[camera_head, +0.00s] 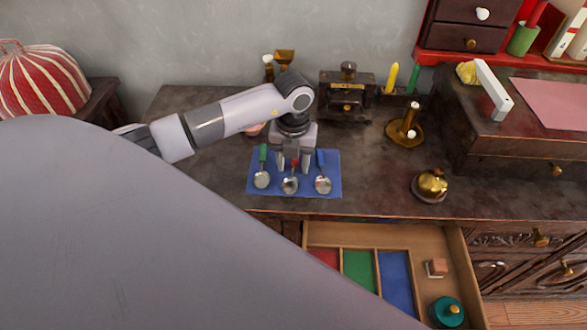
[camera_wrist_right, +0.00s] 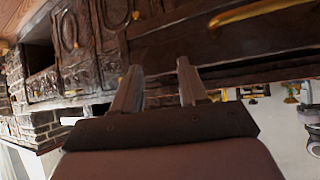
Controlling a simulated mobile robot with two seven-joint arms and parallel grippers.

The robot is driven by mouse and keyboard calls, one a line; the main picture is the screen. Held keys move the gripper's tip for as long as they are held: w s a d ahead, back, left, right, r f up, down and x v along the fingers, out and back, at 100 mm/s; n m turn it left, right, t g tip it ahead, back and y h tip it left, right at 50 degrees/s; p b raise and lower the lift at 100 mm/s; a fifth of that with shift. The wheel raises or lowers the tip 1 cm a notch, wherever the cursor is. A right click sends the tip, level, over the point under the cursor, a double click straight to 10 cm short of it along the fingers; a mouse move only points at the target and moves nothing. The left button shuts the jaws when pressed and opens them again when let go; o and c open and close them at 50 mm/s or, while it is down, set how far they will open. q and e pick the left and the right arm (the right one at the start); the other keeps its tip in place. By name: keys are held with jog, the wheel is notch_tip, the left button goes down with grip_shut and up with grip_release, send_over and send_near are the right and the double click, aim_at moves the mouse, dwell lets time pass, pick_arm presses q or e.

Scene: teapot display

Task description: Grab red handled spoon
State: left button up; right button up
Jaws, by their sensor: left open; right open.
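The red-handled spoon (camera_head: 290,185) lies in the middle of the blue mat (camera_head: 333,187), its bowl toward me. My left gripper (camera_head: 293,166) points down over its red handle, with a finger on each side. The jaws are apart, and the gripper hides part of the handle. I cannot tell whether the fingers touch the mat. A green-handled spoon (camera_head: 262,180) lies to the left and a blue-handled spoon (camera_head: 323,185) to the right. My right gripper (camera_wrist_right: 160,80) is open and empty in the right wrist view, before dark carved furniture.
An open drawer (camera_head: 435,238) below the tabletop has red, green and blue compartments and a teal-lidded pot (camera_head: 446,311).

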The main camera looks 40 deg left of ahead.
pick_arm(q)
jog(key=shift+f, duration=0.35)
grip_shut()
jog(key=shift+r, duration=0.2)
